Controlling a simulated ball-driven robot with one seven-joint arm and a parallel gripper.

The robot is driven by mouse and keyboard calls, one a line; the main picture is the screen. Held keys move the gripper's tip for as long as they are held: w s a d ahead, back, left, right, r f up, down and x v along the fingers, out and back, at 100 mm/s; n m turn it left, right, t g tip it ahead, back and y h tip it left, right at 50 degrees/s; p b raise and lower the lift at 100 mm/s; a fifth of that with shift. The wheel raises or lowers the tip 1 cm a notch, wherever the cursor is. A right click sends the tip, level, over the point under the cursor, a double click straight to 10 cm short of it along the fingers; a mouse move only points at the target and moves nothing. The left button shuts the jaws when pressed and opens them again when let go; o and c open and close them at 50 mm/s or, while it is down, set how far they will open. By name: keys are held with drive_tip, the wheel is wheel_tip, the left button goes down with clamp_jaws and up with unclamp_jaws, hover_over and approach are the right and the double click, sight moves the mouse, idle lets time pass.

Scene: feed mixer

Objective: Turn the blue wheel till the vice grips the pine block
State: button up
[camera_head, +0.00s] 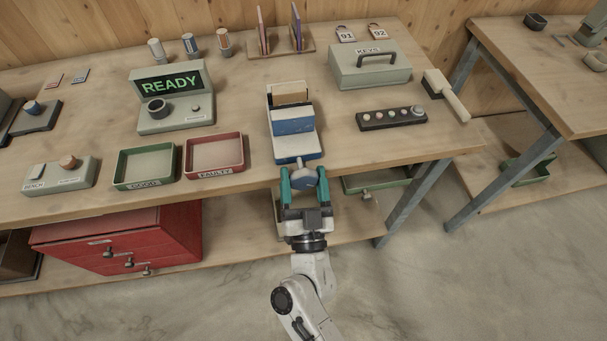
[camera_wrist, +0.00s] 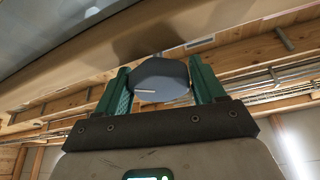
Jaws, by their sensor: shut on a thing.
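The vice (camera_head: 292,122), with blue and white parts, stands at the front edge of the bench. The pine block (camera_head: 291,98) sits between its far white jaw and the nearer blue jaw; I cannot tell whether the jaws touch it. The blue wheel (camera_head: 304,178) is at the near end of the vice, just over the bench edge. My gripper (camera_head: 304,180) has its green fingers on either side of the wheel and is shut on it. In the wrist view the wheel (camera_wrist: 162,80) shows blue-grey between the fingers, with a pale line on its face.
A red tray (camera_head: 243,153) and a green tray (camera_head: 118,180) lie left of the vice. A dark button strip (camera_head: 391,118) and a grey key box (camera_head: 341,75) stand to its right. A red drawer unit (camera_head: 190,245) is below the bench at left.

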drive_tip(key=o, duration=1)
drive_tip(key=shift+d+f, duration=0.15)
